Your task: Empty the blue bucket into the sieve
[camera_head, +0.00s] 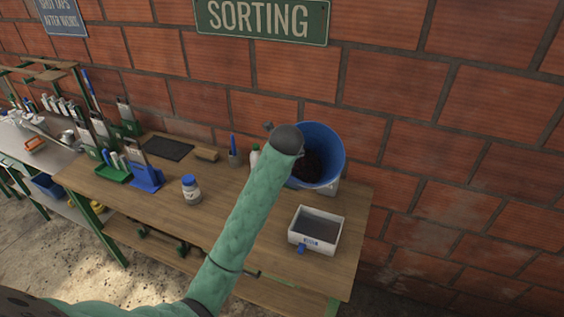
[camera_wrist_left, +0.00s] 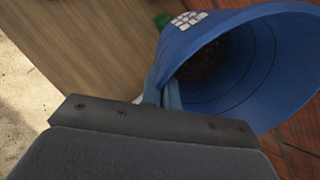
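The blue bucket (camera_head: 330,140) is above the back right of the bench, tilted with its mouth toward the camera. Dark contents show deep inside it, also in the left wrist view (camera_wrist_left: 285,60). My right gripper is out of view.
A brick wall (camera_head: 450,150) is close behind the bucket.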

